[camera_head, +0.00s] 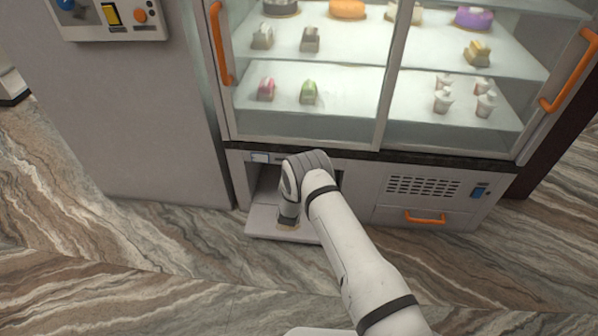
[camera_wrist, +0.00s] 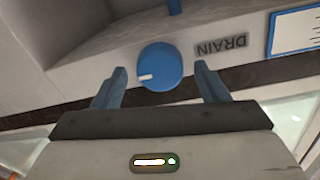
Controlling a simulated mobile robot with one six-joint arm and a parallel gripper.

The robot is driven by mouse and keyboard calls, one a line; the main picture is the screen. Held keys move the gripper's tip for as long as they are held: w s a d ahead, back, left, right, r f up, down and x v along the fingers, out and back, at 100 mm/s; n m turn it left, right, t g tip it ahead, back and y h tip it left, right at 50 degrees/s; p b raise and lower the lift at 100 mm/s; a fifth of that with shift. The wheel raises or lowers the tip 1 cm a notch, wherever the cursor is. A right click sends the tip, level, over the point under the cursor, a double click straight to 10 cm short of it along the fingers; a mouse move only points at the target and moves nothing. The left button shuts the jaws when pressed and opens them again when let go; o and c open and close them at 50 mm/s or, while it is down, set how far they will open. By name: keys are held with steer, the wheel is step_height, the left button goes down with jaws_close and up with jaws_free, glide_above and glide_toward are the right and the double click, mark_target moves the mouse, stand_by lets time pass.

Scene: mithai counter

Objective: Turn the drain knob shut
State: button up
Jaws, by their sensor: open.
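The drain knob (camera_wrist: 160,67) is a round blue dial with a white pointer mark, seen in the wrist view on a light panel. The mark points to the left of the picture. A label reading DRAIN (camera_wrist: 221,46) sits beside it, upside down in this view. My gripper (camera_wrist: 164,80) is open, with one finger on each side of the knob and a visible gap on both sides. I cannot tell how deep the fingers reach along the knob. In the head view my wrist (camera_head: 305,170) is low at the cabinet's base opening and hides the knob.
A glass display case (camera_head: 380,75) with sweets and orange handles stands above the opening. A pulled-out light tray or flap (camera_head: 262,223) lies below my wrist. A vent grille (camera_head: 422,187) and an orange drawer handle (camera_head: 426,218) are to the right. The marble-patterned floor in front is clear.

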steer(key=c, duration=1)
steer(key=shift+w+n+b, duration=0.1)
steer(key=shift+n+b, duration=0.3)
steer(key=n+b, duration=0.3)
steer(key=n, duration=0.5)
steer(key=n+y+b, duration=0.1)
steer(key=n+b, duration=0.3)
steer(key=n, duration=0.5)
steer(key=shift+a+f+t, duration=0.1)
steer(key=shift+a+t, duration=0.05)
steer(key=shift+t, duration=0.15)
steer(key=shift+n, duration=0.5)
